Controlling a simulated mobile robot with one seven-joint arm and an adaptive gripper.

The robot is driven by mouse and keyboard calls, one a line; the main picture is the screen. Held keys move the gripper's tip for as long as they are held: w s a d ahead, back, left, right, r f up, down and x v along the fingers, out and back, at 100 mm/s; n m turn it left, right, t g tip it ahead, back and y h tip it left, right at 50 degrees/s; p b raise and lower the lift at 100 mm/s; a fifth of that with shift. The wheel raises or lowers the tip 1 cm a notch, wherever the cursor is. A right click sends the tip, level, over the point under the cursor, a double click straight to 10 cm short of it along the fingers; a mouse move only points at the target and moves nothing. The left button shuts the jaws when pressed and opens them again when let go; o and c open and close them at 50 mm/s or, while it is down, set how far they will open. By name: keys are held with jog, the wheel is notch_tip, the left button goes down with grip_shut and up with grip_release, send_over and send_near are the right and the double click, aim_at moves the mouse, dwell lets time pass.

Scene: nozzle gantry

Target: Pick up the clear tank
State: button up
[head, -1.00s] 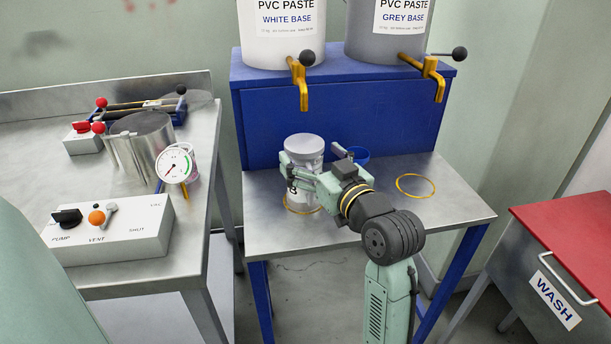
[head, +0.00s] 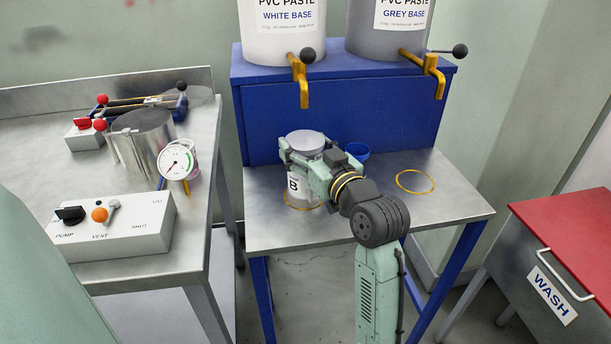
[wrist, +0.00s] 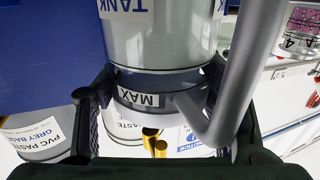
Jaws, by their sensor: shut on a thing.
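The tank (head: 300,190) is a pale upright cylinder with a grey top and a white label with a "B". It stands at the yellow ring on the steel table's left half; I cannot tell whether its base touches. In the wrist view the tank (wrist: 160,48) fills the upper middle, with part of a "TANK" label and a "MAX" mark on its band. A grey bent bar crosses its right side. My gripper (head: 306,160) is shut around the tank's upper part, one finger on each side. Its fingers also show in the wrist view (wrist: 158,95).
A blue stand (head: 400,115) behind carries white and grey paste tubs; a yellow tap (head: 302,80) hangs above the tank. An empty yellow ring (head: 415,182) lies right. A gauge (head: 177,162) stands on the left bench.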

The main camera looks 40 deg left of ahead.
jog(key=c, duration=1.1)
jog(key=shift+r, duration=0.1)
jog(key=shift+c, duration=0.5)
jog(key=shift+r, duration=0.1)
jog(key=s+d+r+b, duration=0.3)
jog(key=s+d+b, duration=0.1)
jog(key=s, duration=0.3)
jog(key=shift+d+r, duration=0.25)
jog(key=shift+s+b, duration=0.1)
jog(key=shift+b, duration=0.85)
